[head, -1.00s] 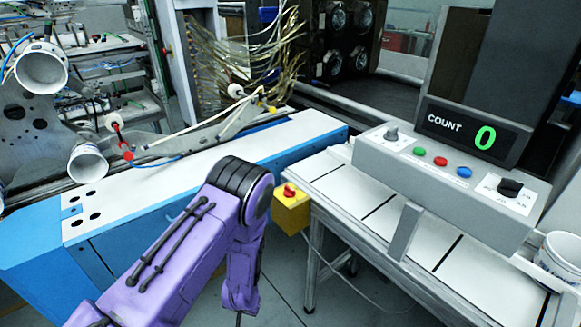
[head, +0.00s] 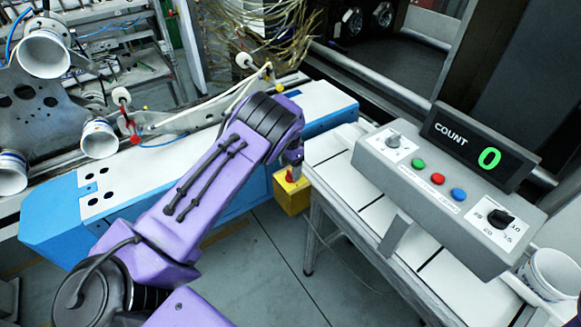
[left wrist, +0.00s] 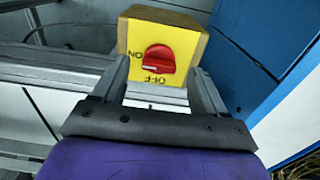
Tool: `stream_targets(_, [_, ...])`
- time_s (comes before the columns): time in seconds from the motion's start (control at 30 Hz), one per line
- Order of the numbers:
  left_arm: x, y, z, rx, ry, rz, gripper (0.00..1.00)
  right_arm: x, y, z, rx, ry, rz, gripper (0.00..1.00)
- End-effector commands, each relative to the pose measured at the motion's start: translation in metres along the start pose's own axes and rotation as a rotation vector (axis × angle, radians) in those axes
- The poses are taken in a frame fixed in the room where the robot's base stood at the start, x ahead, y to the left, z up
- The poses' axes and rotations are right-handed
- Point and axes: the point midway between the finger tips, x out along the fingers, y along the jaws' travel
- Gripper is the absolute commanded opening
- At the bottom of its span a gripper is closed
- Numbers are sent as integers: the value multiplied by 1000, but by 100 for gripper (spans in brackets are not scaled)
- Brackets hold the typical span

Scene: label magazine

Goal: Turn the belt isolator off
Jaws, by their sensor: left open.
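In the head view this gripper (head: 296,160) is just above the box, partly covering the knob.
A grey control box (head: 425,205) with a COUNT display (head: 468,146) reading 0, coloured buttons and dials stands on the bench at right. A blue and white conveyor frame (head: 60,215) lies left of the isolator. Floor shows between them.

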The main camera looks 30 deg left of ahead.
Motion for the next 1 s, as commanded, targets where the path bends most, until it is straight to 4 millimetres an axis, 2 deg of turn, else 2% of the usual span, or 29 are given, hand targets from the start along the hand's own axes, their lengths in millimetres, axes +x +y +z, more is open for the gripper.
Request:
stream_targets(0.17, [19, 1, -1, 1, -1, 0, 72, -5, 0, -2, 0, 1, 0, 43])
stream_targets(0.43, [22, 1, -1, 0, 1, 0, 72, -5, 0, -2, 0, 1, 0, 43])
stream_targets(0.6, [22, 1, -1, 0, 1, 0, 17, -5, 0, -2, 0, 1, 0, 43])
stream_targets(1.0, [23, 1, -1, -57, 2, 1, 16, -1, 0, -1, 0, 1, 0, 43])
